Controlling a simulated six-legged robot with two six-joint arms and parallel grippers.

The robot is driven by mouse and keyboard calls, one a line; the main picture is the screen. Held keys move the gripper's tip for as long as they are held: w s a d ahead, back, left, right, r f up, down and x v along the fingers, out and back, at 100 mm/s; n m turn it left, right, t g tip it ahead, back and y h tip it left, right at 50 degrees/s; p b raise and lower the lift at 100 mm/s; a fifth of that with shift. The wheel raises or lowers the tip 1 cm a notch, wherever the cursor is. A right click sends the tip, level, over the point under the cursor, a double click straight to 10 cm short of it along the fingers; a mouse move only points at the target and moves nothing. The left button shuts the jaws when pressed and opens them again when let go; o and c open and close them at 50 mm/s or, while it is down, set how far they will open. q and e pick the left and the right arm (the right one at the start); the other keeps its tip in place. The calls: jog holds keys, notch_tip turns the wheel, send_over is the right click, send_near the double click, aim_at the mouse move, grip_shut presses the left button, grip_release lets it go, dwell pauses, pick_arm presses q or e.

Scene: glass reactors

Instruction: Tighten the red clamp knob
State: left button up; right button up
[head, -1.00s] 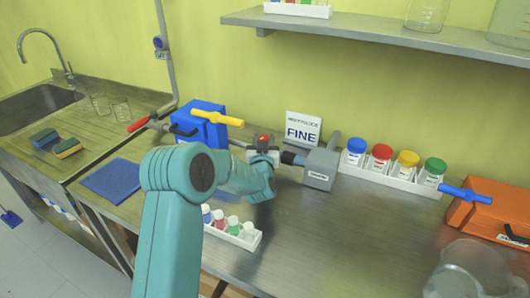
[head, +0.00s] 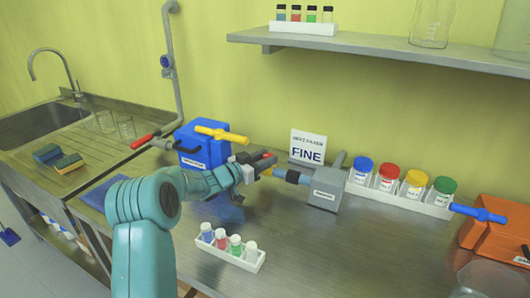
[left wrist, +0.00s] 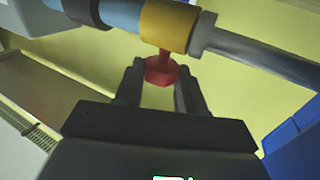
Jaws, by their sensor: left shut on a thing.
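The red clamp knob (left wrist: 160,72) hangs on a short red stem below a yellow clamp band (left wrist: 167,26) around a pipe in the left wrist view. My left gripper (left wrist: 160,84) has one finger on each side of the knob and is shut on it. In the head view my left gripper (head: 257,167) is at the pipe, just left of a grey box (head: 327,186). There it hides most of the clamp; only a little red shows. My right gripper is in neither view.
A blue box (head: 203,148) with a yellow handle (head: 222,134) stands left of the gripper. A vial rack (head: 240,260) is in front. A jar rack (head: 400,196) and an orange box (head: 490,240) stand right.

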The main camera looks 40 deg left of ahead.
pick_arm(q)
jog(key=shift+a+r+m+h+p, duration=0.1)
jog(key=shift+r+m+h+p, duration=0.25)
jog(key=shift+h+p, duration=0.2)
jog(key=shift+f, duration=0.1)
jog(key=o, duration=0.8)
jog(key=shift+o, duration=1.2)
jog(key=shift+f, duration=0.1)
jog(key=shift+s, duration=0.2)
jog(key=s+a+b, duration=0.2)
jog(key=s, duration=1.3)
jog(key=shift+s+a, duration=0.2)
jog(key=shift+s, duration=0.1)
